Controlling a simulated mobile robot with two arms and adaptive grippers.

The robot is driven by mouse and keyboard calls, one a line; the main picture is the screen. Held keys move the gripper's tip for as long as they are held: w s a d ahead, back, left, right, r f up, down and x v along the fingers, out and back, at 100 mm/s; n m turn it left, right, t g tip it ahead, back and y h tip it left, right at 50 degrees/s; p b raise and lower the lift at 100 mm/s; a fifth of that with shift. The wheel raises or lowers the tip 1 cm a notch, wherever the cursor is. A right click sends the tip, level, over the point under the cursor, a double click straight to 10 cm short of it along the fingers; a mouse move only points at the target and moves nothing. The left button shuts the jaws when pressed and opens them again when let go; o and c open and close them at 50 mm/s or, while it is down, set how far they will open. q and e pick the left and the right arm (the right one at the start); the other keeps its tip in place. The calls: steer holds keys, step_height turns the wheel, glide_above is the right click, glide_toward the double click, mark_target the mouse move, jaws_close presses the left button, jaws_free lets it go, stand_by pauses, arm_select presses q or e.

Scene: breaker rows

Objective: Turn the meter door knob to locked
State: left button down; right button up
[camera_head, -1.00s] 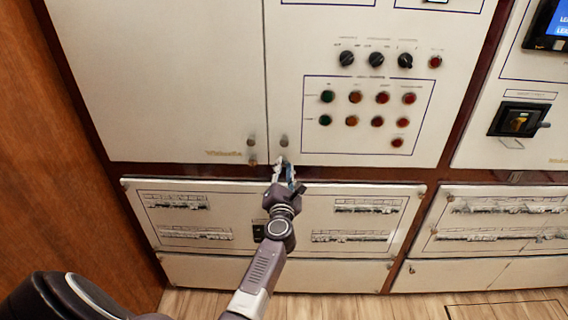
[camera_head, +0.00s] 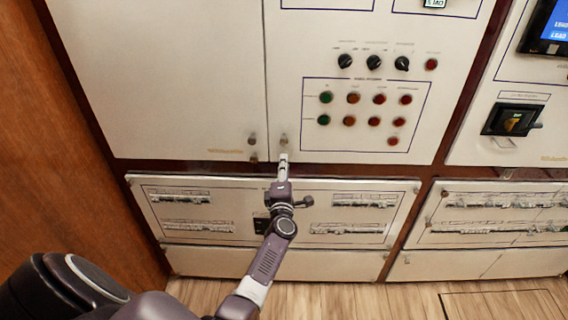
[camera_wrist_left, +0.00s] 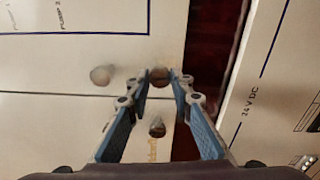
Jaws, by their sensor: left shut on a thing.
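My left gripper (camera_head: 284,158) is at the bottom left corner of the right-hand door (camera_head: 350,25). In the left wrist view its two blue-padded fingers (camera_wrist_left: 159,76) close on a small round metal knob (camera_wrist_left: 159,74), the lower one on that door. The fingers hide this knob in the head view. Which way the knob is turned cannot be told. A second knob (camera_head: 284,139) sits just above it on the same door and also shows in the left wrist view (camera_wrist_left: 101,75). My right gripper is not in view.
Two more knobs, an upper (camera_head: 252,139) and a lower (camera_head: 253,156), sit on the left door (camera_head: 160,70) across the seam. A breaker panel (camera_head: 270,190) lies below. Push buttons (camera_head: 350,120) and rotary switches (camera_head: 374,62) are up to the right.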

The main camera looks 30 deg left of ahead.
arm_select(q)
steer(key=shift+m, duration=0.6)
steer(key=c, duration=1.7)
jaws_free()
steer(key=v, duration=0.7)
steer(key=shift+s+d, duration=0.15)
steer(key=shift+s, duration=0.05)
